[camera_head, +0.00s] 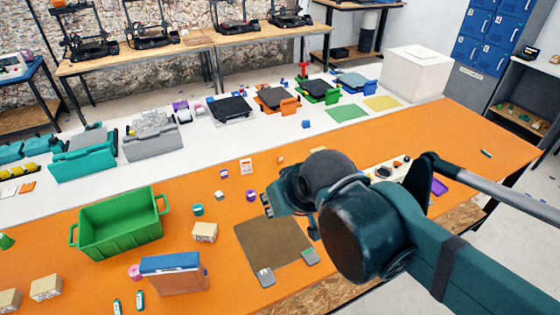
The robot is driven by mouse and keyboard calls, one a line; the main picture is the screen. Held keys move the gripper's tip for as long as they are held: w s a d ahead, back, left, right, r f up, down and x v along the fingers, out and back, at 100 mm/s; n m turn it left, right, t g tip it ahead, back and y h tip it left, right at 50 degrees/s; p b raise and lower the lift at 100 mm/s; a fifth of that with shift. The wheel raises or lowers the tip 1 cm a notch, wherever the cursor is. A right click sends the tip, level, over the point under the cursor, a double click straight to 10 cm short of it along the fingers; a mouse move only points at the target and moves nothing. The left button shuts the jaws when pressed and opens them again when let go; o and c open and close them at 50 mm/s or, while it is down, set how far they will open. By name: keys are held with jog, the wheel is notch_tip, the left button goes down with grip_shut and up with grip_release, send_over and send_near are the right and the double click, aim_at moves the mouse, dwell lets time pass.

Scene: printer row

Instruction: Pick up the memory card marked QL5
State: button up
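Two small cards lie at the front edge of a brown mat (270,236) on the orange table: a grey one with a pale label (264,277) and a grey-green one (309,257). Any markings on them are too small to read, so I cannot tell which, if either, is QL5. My gripper (268,204) is above the table, near the mat's far edge and apart from both cards. My own wrist and arm hide part of it, and its finger opening is unclear.
A green bin (120,229) stands at left, with a blue-topped box (172,272) in front. A beige block (204,232), a teal jar (198,209) and a white-orange card (246,167) are around the mat. Printers and coloured trays line the white strip behind. A white box (417,73) stands at back right.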

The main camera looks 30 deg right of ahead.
jog(key=n+g+h, duration=0.4)
jog(key=n+g, duration=0.3)
jog(key=n, duration=1.3)
send_over(280, 156)
jog(key=a, duration=0.3)
notch_tip(280, 156, down, 23)
jog(key=shift+d+t+h, duration=0.15)
jog(key=shift+t+h, duration=0.15)
jog(key=shift+f, duration=0.15)
jog(key=shift+x, duration=1.15)
